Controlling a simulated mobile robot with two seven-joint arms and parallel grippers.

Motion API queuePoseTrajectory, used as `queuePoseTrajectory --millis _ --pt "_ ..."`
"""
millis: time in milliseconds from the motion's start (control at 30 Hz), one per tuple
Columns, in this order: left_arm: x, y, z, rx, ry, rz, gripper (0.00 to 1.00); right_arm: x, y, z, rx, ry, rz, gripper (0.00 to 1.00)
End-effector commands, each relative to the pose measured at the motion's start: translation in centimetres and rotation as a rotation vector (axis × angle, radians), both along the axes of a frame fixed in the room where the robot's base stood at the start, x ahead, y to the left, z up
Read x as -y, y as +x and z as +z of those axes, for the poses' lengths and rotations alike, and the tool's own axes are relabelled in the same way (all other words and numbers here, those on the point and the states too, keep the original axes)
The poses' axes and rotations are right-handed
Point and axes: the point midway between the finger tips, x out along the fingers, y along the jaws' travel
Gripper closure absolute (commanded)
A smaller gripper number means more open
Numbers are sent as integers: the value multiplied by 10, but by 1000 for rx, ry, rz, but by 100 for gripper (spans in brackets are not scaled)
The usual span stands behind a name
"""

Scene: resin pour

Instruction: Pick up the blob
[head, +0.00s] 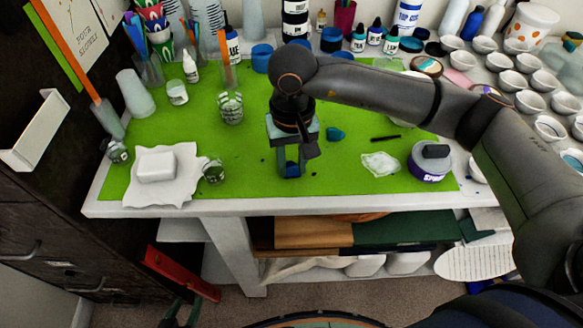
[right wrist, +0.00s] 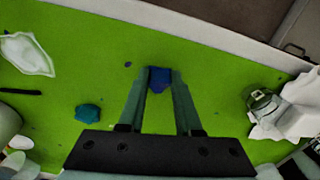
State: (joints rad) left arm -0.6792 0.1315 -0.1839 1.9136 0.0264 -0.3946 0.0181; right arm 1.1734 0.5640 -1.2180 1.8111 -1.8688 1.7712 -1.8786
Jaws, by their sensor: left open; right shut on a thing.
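A dark blue blob (head: 292,171) is between the fingertips of my right gripper (head: 291,167), near the front edge of the green mat. In the right wrist view the blob (right wrist: 159,79) sits between the two finger ends of the right gripper (right wrist: 159,84), which is shut on it. I cannot tell whether the blob touches the mat. A second, teal blob (head: 335,134) lies on the mat to the right; it also shows in the right wrist view (right wrist: 88,113). My left gripper (head: 180,314) is open, low at the bottom left, partly cut off by the frame.
The green mat (head: 230,180) covers the white table. A purple-labelled tub (head: 430,165) and clear wrap (head: 380,164) lie right. Bottles and cups line the back. White bowls fill the far right.

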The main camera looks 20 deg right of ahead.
Motion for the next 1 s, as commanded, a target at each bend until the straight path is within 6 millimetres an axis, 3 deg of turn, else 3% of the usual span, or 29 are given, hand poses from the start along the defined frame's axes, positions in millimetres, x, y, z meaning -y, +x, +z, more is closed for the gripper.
queuePoseTrajectory --millis 367,600,867,1000 --pt "0 0 -1 0 0 0 50 0 1 3 2 1 0 100" --pt "0 0 -10 0 0 0 50 -2 0 35 8 2 3 100" --pt "2 -1 -13 -7 -1 -3 50 -33 -44 95 8 2 10 100" --pt "4 -1 -17 -12 -4 -7 50 -55 -73 108 5 1 10 100"
